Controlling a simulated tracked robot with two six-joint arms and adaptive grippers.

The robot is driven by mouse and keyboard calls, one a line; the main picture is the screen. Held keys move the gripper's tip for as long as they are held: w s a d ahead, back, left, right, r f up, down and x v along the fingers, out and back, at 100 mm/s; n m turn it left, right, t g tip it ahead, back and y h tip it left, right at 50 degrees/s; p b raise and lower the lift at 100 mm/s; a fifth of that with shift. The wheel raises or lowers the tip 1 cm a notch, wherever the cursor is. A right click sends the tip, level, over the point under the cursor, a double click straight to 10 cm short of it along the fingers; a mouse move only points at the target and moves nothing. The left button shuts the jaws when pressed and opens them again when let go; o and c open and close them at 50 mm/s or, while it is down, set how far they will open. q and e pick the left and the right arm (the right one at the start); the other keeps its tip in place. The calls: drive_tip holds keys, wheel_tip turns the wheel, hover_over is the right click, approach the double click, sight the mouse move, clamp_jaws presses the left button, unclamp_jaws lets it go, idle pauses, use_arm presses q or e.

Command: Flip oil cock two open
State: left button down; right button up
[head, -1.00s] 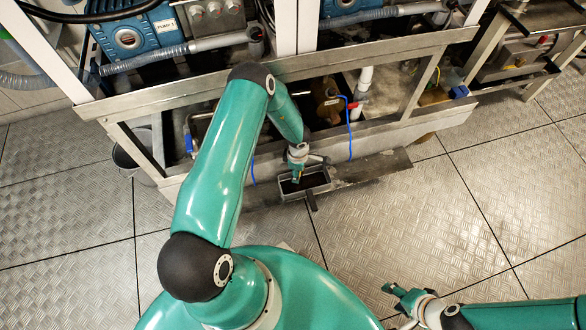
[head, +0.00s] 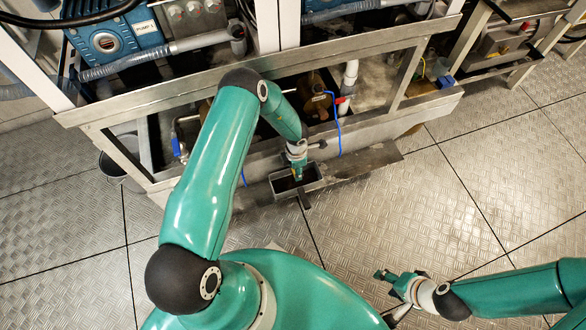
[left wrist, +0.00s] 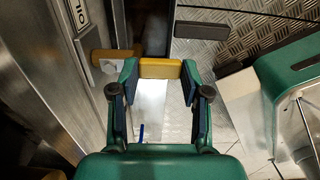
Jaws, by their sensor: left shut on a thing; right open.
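My left gripper (head: 297,172) reaches down at the front of the metal frame, over a small grey open tray (head: 314,181). In the left wrist view its two fingertips close on a yellow bar (left wrist: 160,69), probably a cock lever. The bar lies crosswise between the tips. Another yellow-brown piece (left wrist: 118,56) shows to its left, by a plate marked OIL (left wrist: 78,14). I cannot read which cock number this is, and the valve body is hidden. My right gripper (head: 388,282) is open and empty over the floor at the lower right.
The metal frame (head: 240,82) runs across the machine front, with a blue pump (head: 112,38) behind it. A thin blue hose (head: 338,130) hangs right of my left gripper. A bucket (head: 112,165) stands at the left. The patterned floor (head: 470,190) at right is clear.

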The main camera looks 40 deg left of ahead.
use_arm(q)
drive_tip(key=shift+d+f, duration=0.1)
drive_tip(key=shift+d, duration=0.05)
drive_tip(key=c, duration=0.5)
unclamp_jaws()
drive_tip(key=shift+c, duration=0.2)
drive_tip(key=shift+w+r, duration=0.1)
drive_tip(key=shift+r, duration=0.5)
wheel_tip(320, 180, up, 11)
drive_tip(key=shift+f, duration=0.15)
